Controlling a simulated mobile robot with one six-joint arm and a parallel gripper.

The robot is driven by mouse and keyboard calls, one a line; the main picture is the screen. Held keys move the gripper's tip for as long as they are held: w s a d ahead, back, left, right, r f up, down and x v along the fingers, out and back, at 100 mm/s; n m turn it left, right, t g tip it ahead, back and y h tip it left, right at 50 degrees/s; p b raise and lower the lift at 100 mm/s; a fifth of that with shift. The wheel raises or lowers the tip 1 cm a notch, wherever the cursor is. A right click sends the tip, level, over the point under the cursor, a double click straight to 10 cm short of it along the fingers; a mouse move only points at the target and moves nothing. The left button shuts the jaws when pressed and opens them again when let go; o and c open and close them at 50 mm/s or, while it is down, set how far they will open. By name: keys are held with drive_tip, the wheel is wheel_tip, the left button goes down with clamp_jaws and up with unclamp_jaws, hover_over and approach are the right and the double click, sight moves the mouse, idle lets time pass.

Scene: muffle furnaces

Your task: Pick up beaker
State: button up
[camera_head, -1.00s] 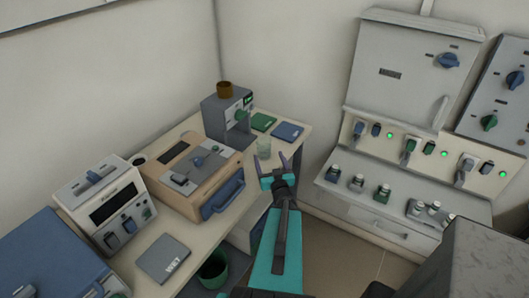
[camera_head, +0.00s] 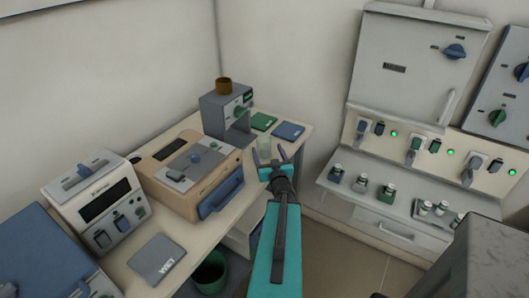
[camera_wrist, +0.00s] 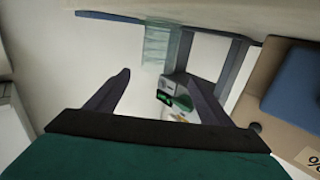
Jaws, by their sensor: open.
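The beaker (camera_head: 265,145) is a pale, clear vessel on the bench (camera_head: 297,151), near its right end. It also shows at the top of the wrist view (camera_wrist: 158,48), just beyond the fingertips and about midway between them, somewhat nearer the right finger. My gripper (camera_head: 270,154) is open and empty, with its two dark fingers pointing at the beaker. In the wrist view my gripper (camera_wrist: 155,80) has its fingers spread wide. In the head view the fingers partly hide the beaker's lower part, and I cannot tell whether they touch it.
A green pad (camera_head: 263,122) and a blue pad (camera_head: 288,131) lie behind the beaker. A tan furnace (camera_head: 180,195) with a blue handle sits nearer on the bench.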

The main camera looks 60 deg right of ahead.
sight(264, 139)
drive_tip(key=shift+w+d+f+b, duration=0.1)
drive_tip(key=shift+w+d+b, duration=0.25)
drive_tip(key=shift+b, duration=0.7)
drive_tip(key=shift+b+x, duration=0.65)
drive_tip(key=shift+x, duration=0.5)
drive_tip(key=shift+w+d, duration=0.2)
drive_tip(key=shift+d, duration=0.05)
drive_tip(key=shift+d, duration=0.1)
drive_tip(key=shift+p+x, duration=0.5)
drive_tip(key=shift+x, duration=2.05)
drive_tip(key=shift+s+d, duration=0.15)
